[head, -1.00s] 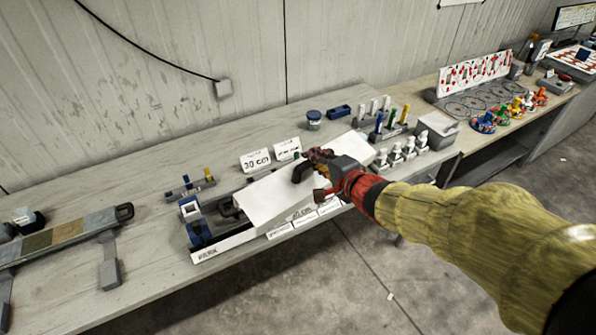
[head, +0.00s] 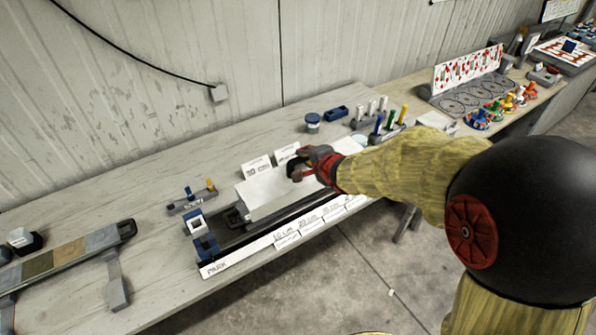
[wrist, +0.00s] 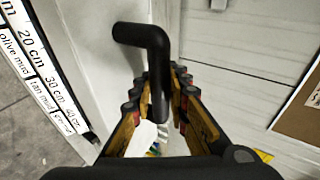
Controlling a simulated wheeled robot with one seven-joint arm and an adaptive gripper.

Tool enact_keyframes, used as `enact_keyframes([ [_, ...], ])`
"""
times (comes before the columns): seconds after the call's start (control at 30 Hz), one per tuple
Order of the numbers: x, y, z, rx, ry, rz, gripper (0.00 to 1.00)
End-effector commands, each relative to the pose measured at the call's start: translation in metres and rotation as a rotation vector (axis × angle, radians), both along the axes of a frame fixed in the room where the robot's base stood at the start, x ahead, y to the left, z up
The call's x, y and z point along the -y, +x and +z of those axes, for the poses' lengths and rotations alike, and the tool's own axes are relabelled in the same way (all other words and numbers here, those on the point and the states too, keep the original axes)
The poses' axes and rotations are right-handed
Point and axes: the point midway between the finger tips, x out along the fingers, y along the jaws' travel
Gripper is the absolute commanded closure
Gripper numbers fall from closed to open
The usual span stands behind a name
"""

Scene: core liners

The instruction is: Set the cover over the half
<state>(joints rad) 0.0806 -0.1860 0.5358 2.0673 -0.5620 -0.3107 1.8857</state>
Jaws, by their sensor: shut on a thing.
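The white, folded-plate cover (head: 268,190) hangs over or lies on the long rack. My gripper (head: 298,170) is shut on the cover's black bent handle. In the wrist view the handle (wrist: 146,36) stands between the fingers (wrist: 160,105), with the white cover beneath. A dark channel (head: 245,238), possibly with the half in it, shows at the rack's left end and along its front edge. The cover hides the rest. I cannot tell whether the cover touches the rack. Its right part is behind my gripper and arm.
The rack's front strip (head: 240,256) reads PARK, with length labels (head: 310,224) on it. A blue clamp-like block (head: 203,238) stands at its left end. Behind are small signs (head: 257,165), a jar (head: 312,122) and a blue tray (head: 336,113). Bare bench lies left (head: 150,235).

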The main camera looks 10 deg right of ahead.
Motion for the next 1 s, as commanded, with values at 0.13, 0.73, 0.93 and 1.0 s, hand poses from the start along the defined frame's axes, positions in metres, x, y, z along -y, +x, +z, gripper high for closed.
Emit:
enact_keyframes([
  [0.13,-0.002,0.031,-0.023,0.000,0.001,-0.001,1.00],
  [0.73,-0.005,0.073,-0.081,0.002,0.002,-0.001,1.00],
  [0.93,-0.005,0.073,-0.100,0.003,0.001,-0.001,1.00],
  [1.0,-0.005,0.073,-0.098,0.003,0.001,-0.001,1.00],
])
